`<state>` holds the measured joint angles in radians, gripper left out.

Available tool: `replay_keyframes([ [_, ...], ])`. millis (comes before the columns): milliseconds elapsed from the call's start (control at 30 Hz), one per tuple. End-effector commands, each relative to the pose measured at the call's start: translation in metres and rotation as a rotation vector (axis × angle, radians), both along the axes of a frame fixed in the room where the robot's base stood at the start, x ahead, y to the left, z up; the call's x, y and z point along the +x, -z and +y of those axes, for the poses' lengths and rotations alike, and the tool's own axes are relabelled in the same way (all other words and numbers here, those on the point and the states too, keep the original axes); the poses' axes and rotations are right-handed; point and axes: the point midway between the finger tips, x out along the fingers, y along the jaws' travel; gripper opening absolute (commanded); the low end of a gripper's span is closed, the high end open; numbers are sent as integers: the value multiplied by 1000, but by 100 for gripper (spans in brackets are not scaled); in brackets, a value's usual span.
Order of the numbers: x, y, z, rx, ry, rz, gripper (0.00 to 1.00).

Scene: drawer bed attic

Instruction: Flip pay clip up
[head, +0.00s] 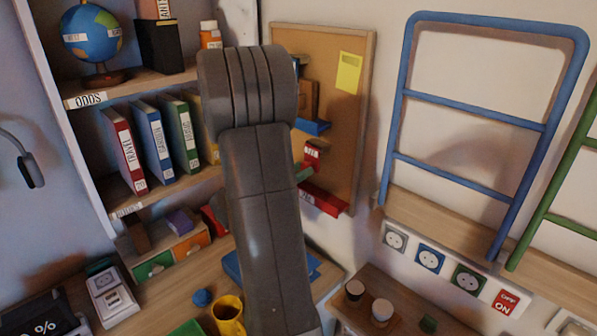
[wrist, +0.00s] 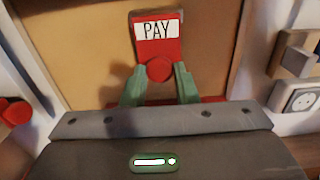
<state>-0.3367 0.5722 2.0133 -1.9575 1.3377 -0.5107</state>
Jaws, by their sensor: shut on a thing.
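The pay clip (wrist: 158,45) is a red plate with a white label reading PAY and a round red knob (wrist: 159,69) at its lower end. In the wrist view it stands upright against the cork board, with the label readable. My gripper (wrist: 160,80) has its two green fingers shut on the knob, one on each side. In the head view the red clip (head: 312,153) shows just right of my arm, with a green fingertip (head: 304,173) below it. My arm hides the rest of the gripper there.
The cork board (head: 345,120) carries a yellow note (head: 348,72) and a red ledge (head: 324,200) below the clip. A bookshelf (head: 90,100) stands left. A blue rail frame (head: 470,105) and sockets (head: 430,259) are right. A yellow mug (head: 228,312) stands on the desk.

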Motion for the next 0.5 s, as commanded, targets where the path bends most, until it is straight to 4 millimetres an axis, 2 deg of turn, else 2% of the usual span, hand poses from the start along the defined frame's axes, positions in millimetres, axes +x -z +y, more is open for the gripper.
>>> replay_keyframes([
  [267, -3, -10, 3, 55, -2, 52, 4],
  [500, -8, -25, 8, 179, -2, 176, 4],
])
